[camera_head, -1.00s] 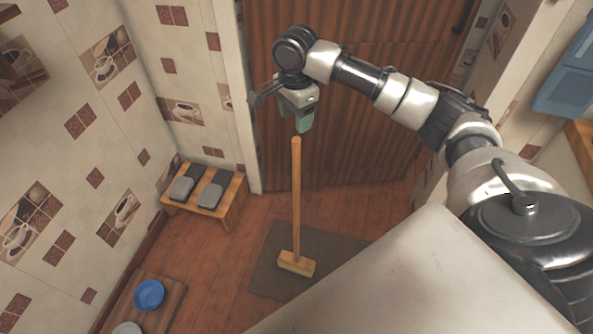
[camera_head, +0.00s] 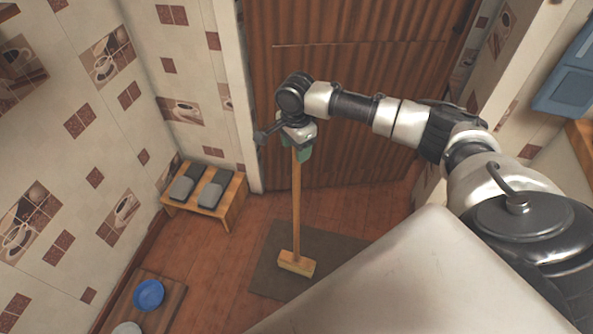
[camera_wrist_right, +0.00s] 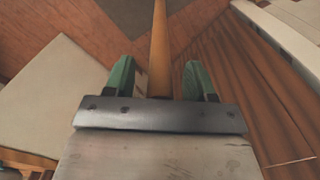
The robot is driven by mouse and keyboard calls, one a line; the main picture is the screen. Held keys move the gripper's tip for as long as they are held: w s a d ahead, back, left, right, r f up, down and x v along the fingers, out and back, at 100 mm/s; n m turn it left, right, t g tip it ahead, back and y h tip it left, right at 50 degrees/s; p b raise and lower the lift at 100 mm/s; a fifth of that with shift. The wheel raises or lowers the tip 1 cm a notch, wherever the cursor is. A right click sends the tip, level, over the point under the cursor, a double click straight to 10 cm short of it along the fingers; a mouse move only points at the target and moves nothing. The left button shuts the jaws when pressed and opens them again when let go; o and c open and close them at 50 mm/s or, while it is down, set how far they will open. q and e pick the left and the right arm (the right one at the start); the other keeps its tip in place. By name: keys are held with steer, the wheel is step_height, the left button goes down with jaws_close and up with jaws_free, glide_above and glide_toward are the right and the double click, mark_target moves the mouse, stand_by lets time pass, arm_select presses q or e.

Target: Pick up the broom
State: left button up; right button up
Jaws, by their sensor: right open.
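The broom (camera_head: 297,210) stands upright, its wooden handle rising from a block-shaped wooden head (camera_head: 297,264) on a dark mat. My right gripper (camera_head: 303,153) is at the top of the handle in the head view, and hides the handle's end. In the right wrist view the broom handle (camera_wrist_right: 159,50) runs between the two green fingers of my right gripper (camera_wrist_right: 160,82), which are open with a gap on both sides. My left gripper is not in view.
The dark mat (camera_head: 265,270) lies on the wooden floor. A low wooden bench (camera_head: 233,203) with grey slippers stands left of the broom. A wooden board (camera_head: 172,300) with a blue bowl (camera_head: 149,295) is at lower left. A brown ribbed door (camera_head: 350,80) is behind my arm.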

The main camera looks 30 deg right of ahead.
jaws_close()
steer(key=shift+r, duration=0.2)
stand_by(0.4)
